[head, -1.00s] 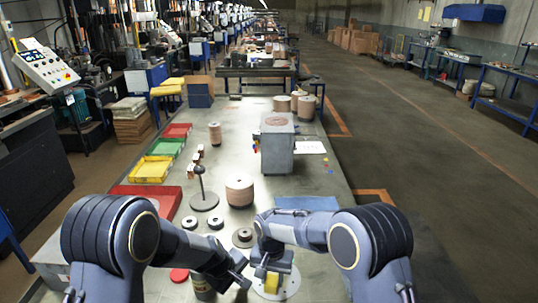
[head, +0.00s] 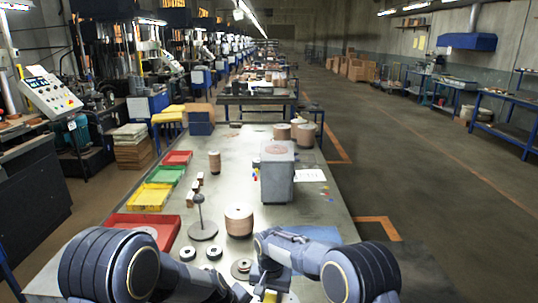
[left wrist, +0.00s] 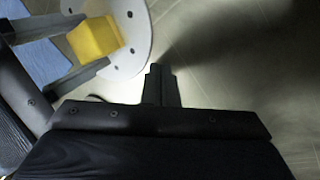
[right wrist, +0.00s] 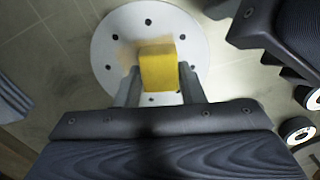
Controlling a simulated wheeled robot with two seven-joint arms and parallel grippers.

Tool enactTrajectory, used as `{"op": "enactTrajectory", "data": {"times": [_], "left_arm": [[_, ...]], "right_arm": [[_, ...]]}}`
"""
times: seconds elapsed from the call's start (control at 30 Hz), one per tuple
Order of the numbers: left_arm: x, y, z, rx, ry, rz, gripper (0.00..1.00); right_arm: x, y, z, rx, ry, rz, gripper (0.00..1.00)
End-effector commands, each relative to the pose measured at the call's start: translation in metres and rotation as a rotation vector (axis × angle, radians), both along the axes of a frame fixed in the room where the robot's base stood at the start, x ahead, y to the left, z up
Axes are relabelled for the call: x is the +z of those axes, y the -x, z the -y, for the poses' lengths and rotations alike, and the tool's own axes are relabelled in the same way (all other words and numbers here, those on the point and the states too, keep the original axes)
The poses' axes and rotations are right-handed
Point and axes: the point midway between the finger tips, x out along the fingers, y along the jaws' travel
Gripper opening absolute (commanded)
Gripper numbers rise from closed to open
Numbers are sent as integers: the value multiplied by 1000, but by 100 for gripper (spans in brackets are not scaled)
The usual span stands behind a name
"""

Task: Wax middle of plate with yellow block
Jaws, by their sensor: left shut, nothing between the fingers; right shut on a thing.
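The yellow block (right wrist: 158,68) is gripped between the two fingers of my right gripper (right wrist: 160,92). It is over the middle of a round white plate (right wrist: 112,68) with a ring of dark holes. A tan smear (right wrist: 128,52) shows on the plate beside the block. I cannot tell whether the block touches the plate. The left wrist view also shows the block (left wrist: 95,38) and the plate (left wrist: 137,50). My left gripper (left wrist: 160,72) is shut and empty, beside the plate. In the head view the plate (head: 290,298) is mostly cut off at the bottom edge.
A blue sheet (head: 318,234) lies behind my right arm. Small rings (head: 214,251), a disc with a post (head: 203,230) and a tan roll (head: 239,221) stand beyond my arms. Coloured trays (head: 150,197) line the left edge. A grey box (head: 277,178) stands further back.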

Motion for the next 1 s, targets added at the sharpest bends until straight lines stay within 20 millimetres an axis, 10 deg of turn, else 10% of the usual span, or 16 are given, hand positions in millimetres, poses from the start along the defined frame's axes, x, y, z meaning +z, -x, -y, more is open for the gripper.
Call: {"op": "enactTrajectory", "data": {"times": [1.0], "left_arm": [[1, -1, -1, 3, 0, 1, 0]], "right_arm": [[70, 0, 1, 1, 1, 1, 9]]}}
